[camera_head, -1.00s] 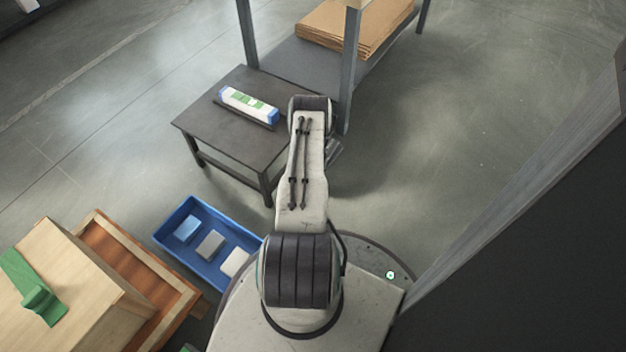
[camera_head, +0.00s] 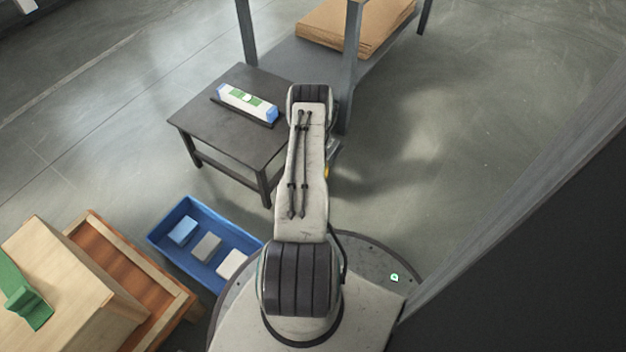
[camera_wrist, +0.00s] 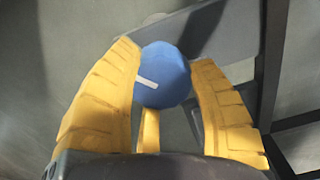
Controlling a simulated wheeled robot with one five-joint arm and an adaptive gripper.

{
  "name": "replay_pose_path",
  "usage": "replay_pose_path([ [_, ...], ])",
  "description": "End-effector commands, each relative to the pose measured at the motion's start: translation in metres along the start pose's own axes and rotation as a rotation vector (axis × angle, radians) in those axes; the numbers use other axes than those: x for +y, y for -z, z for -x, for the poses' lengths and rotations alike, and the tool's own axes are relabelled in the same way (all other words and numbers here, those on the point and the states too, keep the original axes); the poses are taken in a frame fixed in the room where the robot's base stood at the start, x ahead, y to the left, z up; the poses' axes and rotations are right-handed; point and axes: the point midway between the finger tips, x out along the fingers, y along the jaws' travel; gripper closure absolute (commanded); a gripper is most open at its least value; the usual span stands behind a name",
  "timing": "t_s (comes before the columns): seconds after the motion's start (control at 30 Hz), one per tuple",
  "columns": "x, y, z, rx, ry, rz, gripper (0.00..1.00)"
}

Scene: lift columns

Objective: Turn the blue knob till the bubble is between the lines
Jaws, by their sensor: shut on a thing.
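In the head view the arm hides the knob and most of the gripper; only a bit of yellow shows right of the arm. The level (camera_head: 233,93), a white bar with blue ends and a green window, lies on the dark table (camera_head: 205,128). A pale bubble (camera_head: 248,98) shows near the middle of the green; the lines are too small to make out.
A grey post (camera_head: 351,70) stands close beyond my arm, by a shelf with stacked cardboard (camera_head: 350,25). A blue tray (camera_head: 172,250) with several blocks and a wooden crate (camera_head: 150,318) are at lower left. Open floor lies to the right.

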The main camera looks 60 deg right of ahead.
Motion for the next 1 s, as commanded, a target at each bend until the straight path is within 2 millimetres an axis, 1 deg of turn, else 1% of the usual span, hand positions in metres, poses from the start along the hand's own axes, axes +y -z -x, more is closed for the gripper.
replay_pose_path([
  [0.23, 0.0000, -0.0005, -0.0019, 0.000, 0.000, -0.042, 0.80],
  [0.63, 0.0000, -0.0005, -0.0016, 0.000, 0.000, -0.045, 0.80],
  [0.67, 0.0000, -0.0005, -0.0016, 0.000, 0.000, -0.045, 0.44],
  [0.93, 0.0000, -0.0002, -0.0007, 0.000, 0.000, -0.045, 0.20],
  [1.0, -0.0001, -0.0002, -0.0005, 0.000, 0.000, -0.045, 0.20],
])
